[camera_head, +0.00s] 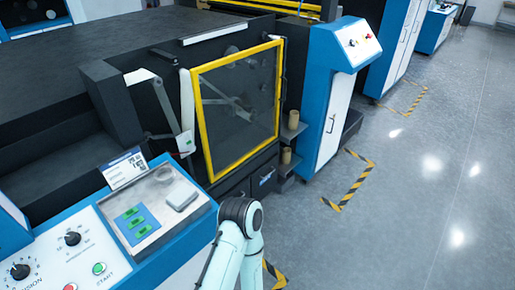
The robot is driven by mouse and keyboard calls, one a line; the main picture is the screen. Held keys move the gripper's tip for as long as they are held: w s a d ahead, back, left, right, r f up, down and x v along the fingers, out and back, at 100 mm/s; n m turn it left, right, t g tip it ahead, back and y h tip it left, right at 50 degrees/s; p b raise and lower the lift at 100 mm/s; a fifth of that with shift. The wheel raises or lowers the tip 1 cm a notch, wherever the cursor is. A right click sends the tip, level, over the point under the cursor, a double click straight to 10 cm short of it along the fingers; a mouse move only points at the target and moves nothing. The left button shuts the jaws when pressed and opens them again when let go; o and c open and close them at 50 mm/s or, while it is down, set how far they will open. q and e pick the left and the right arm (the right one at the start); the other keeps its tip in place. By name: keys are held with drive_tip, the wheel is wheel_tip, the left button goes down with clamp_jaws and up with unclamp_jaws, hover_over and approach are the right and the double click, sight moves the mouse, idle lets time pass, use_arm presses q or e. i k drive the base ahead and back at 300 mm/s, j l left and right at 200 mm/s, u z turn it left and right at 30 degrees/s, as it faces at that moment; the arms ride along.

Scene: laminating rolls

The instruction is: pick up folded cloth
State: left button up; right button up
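A small light grey block with rounded edges (181,197), possibly the folded cloth, lies in the right part of a shallow tray (152,238) on the blue-edged control console. It is too small to tell for sure that it is cloth. A pale arm of mine with a dark joint rises from the bottom edge, just right of the console. Neither of my grippers is in view.
The tray also holds a clear ring-shaped thing (163,174) and green pieces on a blue pad (133,223). Knobs and buttons cover the console's left panel (62,262). A yellow-framed guard (238,105) stands behind. Open grey floor (420,200) lies right.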

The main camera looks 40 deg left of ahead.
sight(181, 196)
drive_tip(key=i+u, duration=0.3)
drive_tip(key=i+l+u, duration=0.15)
drive_tip(key=i+u, duration=0.2)
drive_tip(key=i, duration=0.15)
drive_tip(key=i+l+u, duration=0.3)
drive_tip(key=i+u, duration=0.25)
drive_tip(key=u, duration=0.25)
drive_tip(key=i+l+u, duration=0.2)
drive_tip(key=u, duration=0.3)
drive_tip(key=i+l+u, duration=0.15)
drive_tip(key=u, duration=0.35)
